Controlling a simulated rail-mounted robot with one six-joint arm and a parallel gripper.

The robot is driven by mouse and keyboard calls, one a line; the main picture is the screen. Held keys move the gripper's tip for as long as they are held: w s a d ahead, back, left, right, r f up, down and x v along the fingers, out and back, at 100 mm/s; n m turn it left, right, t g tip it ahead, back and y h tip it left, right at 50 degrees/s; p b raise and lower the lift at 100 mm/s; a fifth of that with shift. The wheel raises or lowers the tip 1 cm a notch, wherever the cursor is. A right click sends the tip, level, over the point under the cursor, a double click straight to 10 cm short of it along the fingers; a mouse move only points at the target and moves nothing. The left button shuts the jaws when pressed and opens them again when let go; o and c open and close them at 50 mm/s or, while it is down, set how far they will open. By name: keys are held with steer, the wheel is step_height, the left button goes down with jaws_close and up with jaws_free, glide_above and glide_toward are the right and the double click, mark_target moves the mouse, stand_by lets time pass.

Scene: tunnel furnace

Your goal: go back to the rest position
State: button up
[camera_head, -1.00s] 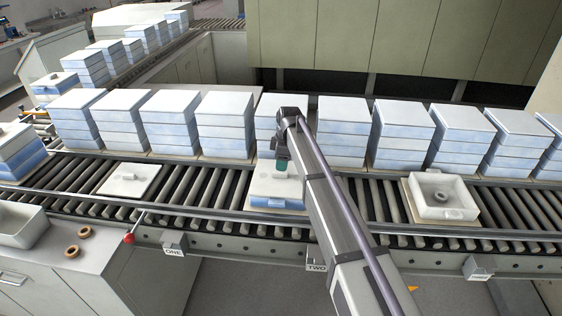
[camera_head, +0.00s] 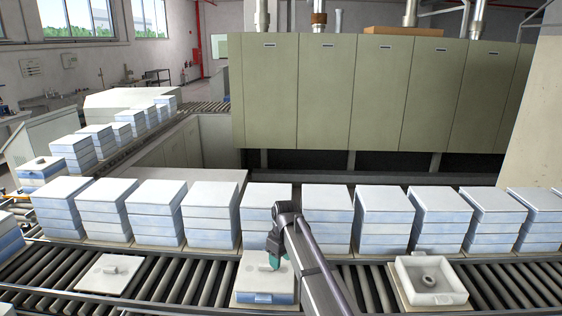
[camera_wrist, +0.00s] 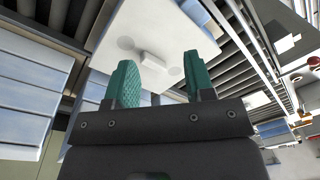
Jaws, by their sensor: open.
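My gripper (camera_head: 277,248) is above the closed box (camera_head: 265,283) on the near roller conveyor, at its middle. The box has a white lid with a small raised handle and a blue lower part. In the wrist view my gripper (camera_wrist: 155,82) shows two green fingers spread apart with nothing between them. The white lid (camera_wrist: 135,35) and its handle (camera_wrist: 153,60) lie beyond the fingertips, apart from them as far as I can tell.
An open white box (camera_head: 431,281) with a ring inside is at right. A row of stacked white and blue boxes (camera_head: 210,215) stands behind. A green furnace (camera_head: 385,95) is at the back.

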steer(key=s+d+f+m+b, duration=0.4)
steer(key=s+d, duration=0.5)
steer(key=s, duration=0.4)
steer(key=s+d+f+m+b, duration=0.4)
steer(key=s+d, duration=0.5)
steer(key=s, duration=0.4)
steer(key=shift+s+f+m+h+b, duration=0.3)
steer(key=shift+s+f+m+h, duration=0.1)
steer(key=shift+f+m, duration=0.5)
